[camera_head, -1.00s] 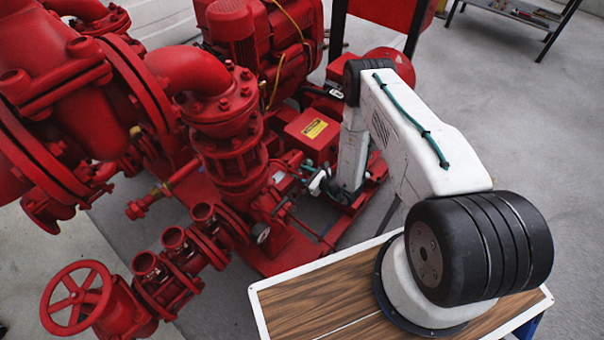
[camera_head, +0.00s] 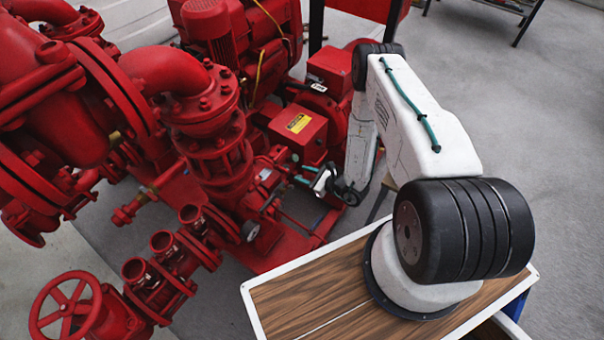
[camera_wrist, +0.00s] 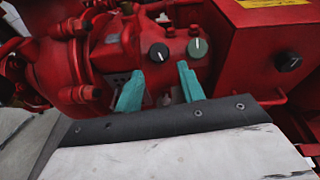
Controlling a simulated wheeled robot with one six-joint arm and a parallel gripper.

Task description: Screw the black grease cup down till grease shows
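In the wrist view a round black cap (camera_wrist: 158,53) with a light mark sits on the red pump housing, just beyond my fingertips. It looks like the black grease cup. A similar green cap (camera_wrist: 197,48) sits right beside it. My gripper (camera_wrist: 160,69) has two teal fingers, spread apart with nothing between them. The black cap appears above the gap between them, not visibly touched. In the head view my gripper (camera_head: 307,174) is small beside the red pump. The caps are too small to make out there. No grease can be seen.
A red box (camera_wrist: 262,50) with another black knob (camera_wrist: 288,61) stands close on the right in the wrist view. In the head view, red pipes and a handwheel (camera_head: 65,308) fill the left. Open grey floor lies at right.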

